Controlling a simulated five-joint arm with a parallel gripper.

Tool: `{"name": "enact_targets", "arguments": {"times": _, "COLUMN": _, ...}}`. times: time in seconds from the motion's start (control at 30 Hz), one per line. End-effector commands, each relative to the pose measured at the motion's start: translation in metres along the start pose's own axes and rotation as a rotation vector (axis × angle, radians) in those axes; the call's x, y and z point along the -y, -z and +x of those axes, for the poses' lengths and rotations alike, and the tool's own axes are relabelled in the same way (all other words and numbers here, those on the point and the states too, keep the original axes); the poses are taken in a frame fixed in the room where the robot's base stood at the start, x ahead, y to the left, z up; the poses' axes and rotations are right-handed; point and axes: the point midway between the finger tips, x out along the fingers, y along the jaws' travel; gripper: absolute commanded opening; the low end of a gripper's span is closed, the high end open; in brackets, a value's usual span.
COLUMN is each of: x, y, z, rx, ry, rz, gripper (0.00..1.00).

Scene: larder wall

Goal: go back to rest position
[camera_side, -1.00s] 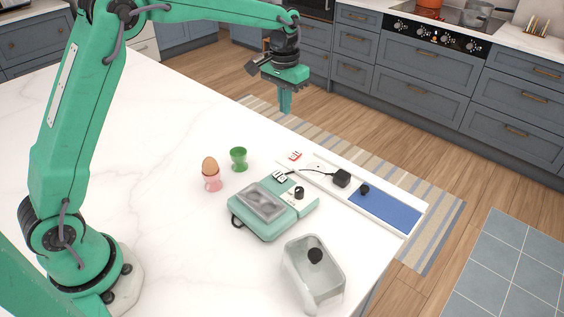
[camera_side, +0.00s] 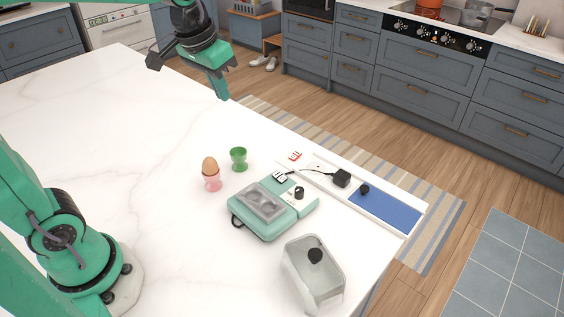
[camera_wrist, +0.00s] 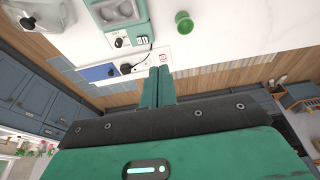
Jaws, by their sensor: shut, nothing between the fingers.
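My gripper (camera_side: 221,84) is at the upper middle of the side view, raised above the far part of the white counter and tilted. It is shut and empty. In the wrist view its two green fingers (camera_wrist: 158,76) lie together. No object is near the fingertips. The arm's upper part leaves the top of the side view.
On the counter (camera_side: 120,160) stand a brown egg (camera_side: 209,165) in a pink cup (camera_side: 212,183), a green cup (camera_side: 239,160), a teal appliance (camera_side: 258,228), and a clear bin (camera_side: 314,290). A white board with a black plug (camera_side: 341,178) and blue panel (camera_side: 385,211) lies along the edge.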

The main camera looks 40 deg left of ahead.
Motion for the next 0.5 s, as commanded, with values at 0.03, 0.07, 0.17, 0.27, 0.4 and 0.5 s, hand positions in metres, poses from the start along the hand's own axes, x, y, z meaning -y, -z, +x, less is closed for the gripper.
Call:
{"name": "enact_targets", "arguments": {"times": 0.03, "x": 0.001, "y": -0.01, "z": -0.005, "rx": -0.017, "ry": 0.0, "rz": 0.0, "gripper": 0.0}}
{"name": "enact_targets", "arguments": {"times": 0.07, "x": 0.001, "y": -0.016, "z": -0.007, "rx": -0.024, "ry": 0.0, "rz": 0.0, "gripper": 0.0}}
{"name": "enact_targets", "arguments": {"times": 0.17, "x": 0.002, "y": -0.034, "z": -0.013, "rx": -0.051, "ry": 0.001, "rz": 0.0, "gripper": 0.0}}
{"name": "enact_targets", "arguments": {"times": 0.27, "x": 0.003, "y": -0.053, "z": -0.017, "rx": -0.077, "ry": 0.001, "rz": 0.0, "gripper": 0.0}}
{"name": "enact_targets", "arguments": {"times": 0.4, "x": 0.004, "y": -0.079, "z": -0.019, "rx": -0.114, "ry": 0.002, "rz": 0.001, "gripper": 0.0}}
{"name": "enact_targets", "arguments": {"times": 0.5, "x": 0.005, "y": -0.097, "z": -0.019, "rx": -0.14, "ry": 0.002, "rz": 0.001, "gripper": 0.0}}
